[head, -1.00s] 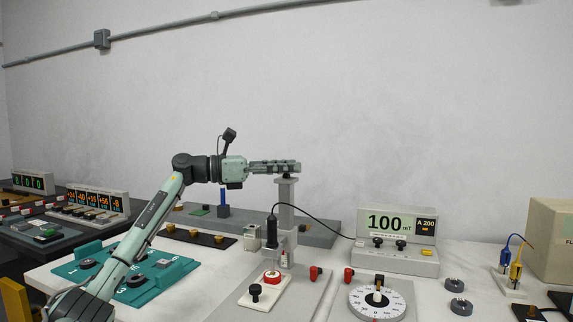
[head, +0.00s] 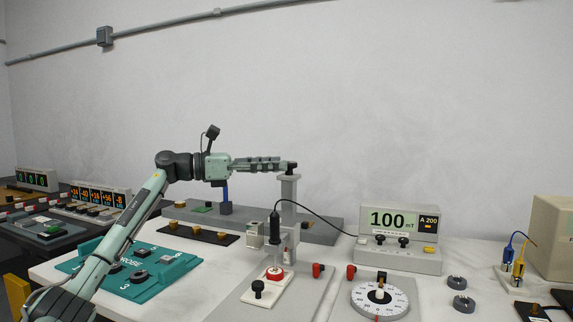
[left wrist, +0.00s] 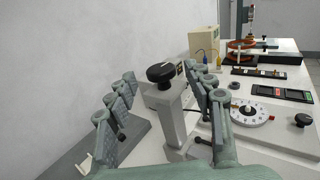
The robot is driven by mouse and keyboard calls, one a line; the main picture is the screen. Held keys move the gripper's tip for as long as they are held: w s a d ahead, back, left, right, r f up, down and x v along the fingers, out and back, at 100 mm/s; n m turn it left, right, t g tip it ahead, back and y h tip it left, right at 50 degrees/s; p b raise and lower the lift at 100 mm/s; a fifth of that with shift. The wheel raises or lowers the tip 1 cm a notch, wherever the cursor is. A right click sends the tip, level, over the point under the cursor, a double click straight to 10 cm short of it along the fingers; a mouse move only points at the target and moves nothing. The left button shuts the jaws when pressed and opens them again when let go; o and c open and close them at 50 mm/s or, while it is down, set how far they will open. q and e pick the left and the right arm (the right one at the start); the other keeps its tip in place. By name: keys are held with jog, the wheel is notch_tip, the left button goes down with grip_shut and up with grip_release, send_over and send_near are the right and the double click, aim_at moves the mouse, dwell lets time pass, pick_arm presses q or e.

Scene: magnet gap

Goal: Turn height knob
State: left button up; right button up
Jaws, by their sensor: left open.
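The height knob (head: 291,165) is black and sits on top of the grey upright post (head: 289,189) of the stand. In the left wrist view the knob (left wrist: 161,72) is a round black disc seen between and beyond my two rows of fingers. My left gripper (head: 276,163) is open, pointing right at about the knob's height, with its fingertips just left of it. It also shows in the left wrist view (left wrist: 168,95), fingers spread wide and empty. Whether a finger touches the knob cannot be told. My right gripper is not in view.
A dark probe (head: 274,228) with a cable hangs on the stand beside the post. A meter (head: 386,262) reading 100 mT stands to the right, behind a white dial (head: 366,300). A teal board (head: 172,279) lies at the left. The air above the bench is clear.

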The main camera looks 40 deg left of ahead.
pick_arm(q)
jog(key=v, duration=0.8)
